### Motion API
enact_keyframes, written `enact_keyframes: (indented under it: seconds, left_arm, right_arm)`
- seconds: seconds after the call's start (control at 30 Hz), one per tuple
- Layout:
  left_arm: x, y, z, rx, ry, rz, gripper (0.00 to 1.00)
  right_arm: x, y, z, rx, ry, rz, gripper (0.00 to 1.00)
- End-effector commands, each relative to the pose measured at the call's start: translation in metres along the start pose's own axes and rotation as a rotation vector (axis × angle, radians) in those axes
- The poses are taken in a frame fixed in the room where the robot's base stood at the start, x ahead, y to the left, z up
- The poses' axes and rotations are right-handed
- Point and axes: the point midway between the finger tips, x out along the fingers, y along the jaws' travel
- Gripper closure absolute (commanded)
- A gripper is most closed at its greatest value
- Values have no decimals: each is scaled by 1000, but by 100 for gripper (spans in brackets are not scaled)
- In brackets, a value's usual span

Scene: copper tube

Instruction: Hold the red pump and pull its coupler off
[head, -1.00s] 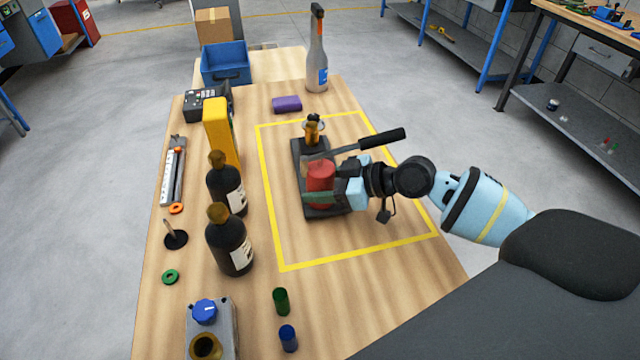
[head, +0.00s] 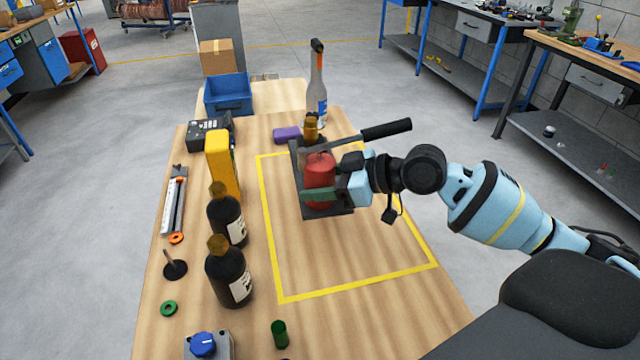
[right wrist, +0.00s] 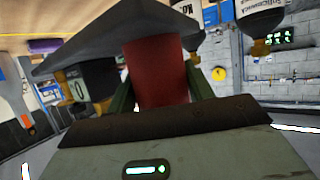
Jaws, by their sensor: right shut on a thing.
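The red pump has a red cylinder (head: 319,183) on a dark base plate (head: 340,212), with a black-handled lever (head: 386,129) pointing right. Its brass-coloured coupler (head: 311,127) sits at the far end. My right gripper (head: 322,192) is shut around the red cylinder from the right, and the pump appears raised off the table. My left gripper is not in view.
The wooden table (head: 370,330) has a yellow outline (head: 355,283) whose near part is clear. Two dark bottles (head: 226,275), a yellow box (head: 222,165) and small parts stand left.

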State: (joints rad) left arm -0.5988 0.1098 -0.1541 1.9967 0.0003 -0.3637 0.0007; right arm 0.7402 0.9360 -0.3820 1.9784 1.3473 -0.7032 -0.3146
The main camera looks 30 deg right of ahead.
Motion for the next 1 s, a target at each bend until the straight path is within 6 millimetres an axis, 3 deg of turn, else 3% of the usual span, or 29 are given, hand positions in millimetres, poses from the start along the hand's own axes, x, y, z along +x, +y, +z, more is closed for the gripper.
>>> enact_keyframes:
  seconds: [0.03,0.27,1.0]
  left_arm:
    - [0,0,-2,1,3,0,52]
    - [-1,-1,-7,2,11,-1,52]
    - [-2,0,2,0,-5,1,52]
  right_arm:
    - [-3,2,-9,-14,19,7,100]
    - [-3,0,-10,-15,20,7,100]
    - [0,0,-2,-13,19,6,100]
